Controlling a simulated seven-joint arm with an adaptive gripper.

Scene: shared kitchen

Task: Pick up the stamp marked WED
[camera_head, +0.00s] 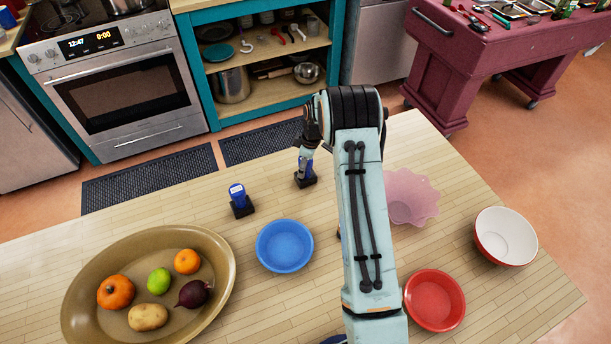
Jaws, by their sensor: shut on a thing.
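Two stamps with blue bodies and black bases are in the head view. One stamp (238,197) stands alone on the wooden table, left of my arm, with a white mark on its blue top. My gripper (306,160) points down at the table's far edge and is shut on the other blue stamp (305,180). That stamp is upright with its black base at or just above the tabletop; I cannot tell if it touches. The fingers hide its upper part. The lettering on both stamps is too small to read, so I cannot tell which says WED.
A blue bowl (285,246) stands near the free stamp. A brown oval platter (219,245) with fruit and vegetables is at left. A pink scalloped bowl (421,190), a red bowl (458,304) and a red-and-white bowl (506,237) stand right of my arm.

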